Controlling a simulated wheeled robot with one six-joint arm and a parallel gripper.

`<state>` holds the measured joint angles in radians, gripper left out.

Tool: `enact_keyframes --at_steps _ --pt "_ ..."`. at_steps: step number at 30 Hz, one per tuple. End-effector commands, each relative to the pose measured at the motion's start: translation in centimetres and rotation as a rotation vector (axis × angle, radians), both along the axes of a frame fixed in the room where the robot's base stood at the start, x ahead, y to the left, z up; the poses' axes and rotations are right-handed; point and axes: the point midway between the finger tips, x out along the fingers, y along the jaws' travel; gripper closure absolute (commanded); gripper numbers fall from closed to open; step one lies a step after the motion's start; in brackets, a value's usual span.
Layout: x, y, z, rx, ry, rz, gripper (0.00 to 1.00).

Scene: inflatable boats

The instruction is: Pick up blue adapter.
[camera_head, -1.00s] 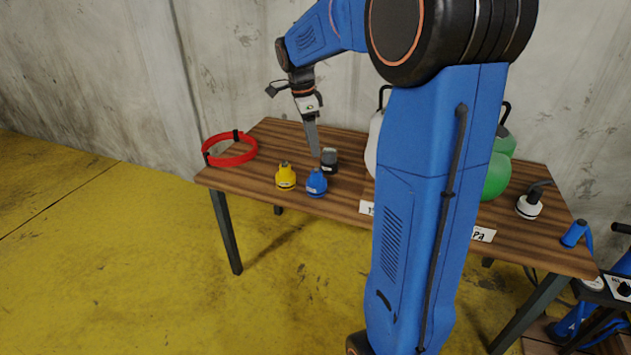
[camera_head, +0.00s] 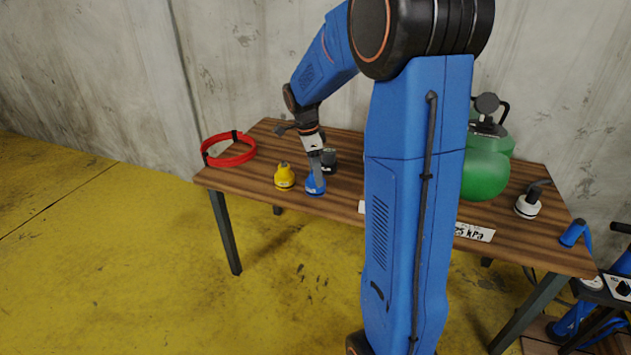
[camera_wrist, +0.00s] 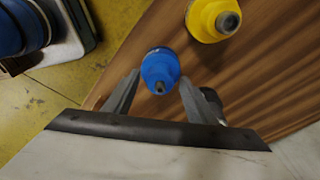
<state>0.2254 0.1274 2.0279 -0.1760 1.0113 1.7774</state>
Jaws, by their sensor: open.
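The blue adapter (camera_head: 315,186) stands on the wooden table near its front edge, right of the yellow adapter (camera_head: 284,177). My gripper (camera_head: 317,177) points down over the blue adapter and partly covers it in the head view. In the wrist view the blue adapter (camera_wrist: 160,70) lies between the tips of my two open fingers, with a finger on each side. I cannot tell whether either finger touches it. The yellow adapter (camera_wrist: 213,17) is close by at the upper right of the wrist view.
A black adapter (camera_head: 329,160) stands just behind the gripper. A red ring (camera_head: 229,150) lies at the table's left end. A green tank (camera_head: 486,172), a white-based fitting (camera_head: 528,206) and a blue item (camera_head: 573,233) are to the right. The tabletop (camera_head: 258,181) left of the yellow adapter is clear.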

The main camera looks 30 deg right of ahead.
Motion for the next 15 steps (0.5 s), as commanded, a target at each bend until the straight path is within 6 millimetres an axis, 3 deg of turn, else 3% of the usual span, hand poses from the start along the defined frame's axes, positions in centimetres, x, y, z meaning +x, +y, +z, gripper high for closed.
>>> enact_keyframes --at_steps 7,13,15 --pt "0.01 -0.03 -0.17 0.000 -0.001 0.000 0.49" --pt "0.01 -0.03 -0.15 0.000 -0.001 0.000 0.94" --pt "0.01 -0.02 -0.13 0.000 -0.001 0.000 0.94"
